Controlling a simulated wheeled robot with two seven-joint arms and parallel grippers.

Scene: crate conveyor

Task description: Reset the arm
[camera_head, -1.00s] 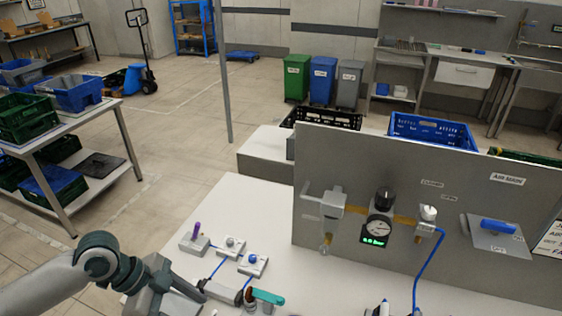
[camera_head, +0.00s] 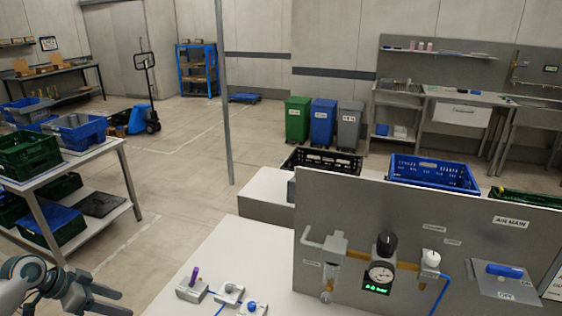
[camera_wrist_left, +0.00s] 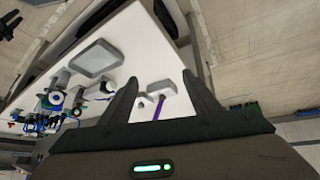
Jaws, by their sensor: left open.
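My left gripper (camera_head: 84,294) is at the lower left of the head view, beside the white table (camera_head: 215,250) and to the left of its edge. Its jaws are open and nothing is between them. In the left wrist view its two fingers (camera_wrist_left: 158,95) stand apart, with the table beyond them. The arm comes in from the lower left corner. My right gripper does not show in either view.
On the table are small grey blocks with a purple lever (camera_head: 194,277) and a blue knob (camera_head: 252,307). An upright grey panel (camera_head: 400,225) carries a gauge (camera_head: 380,274) and a blue handle (camera_head: 505,270).

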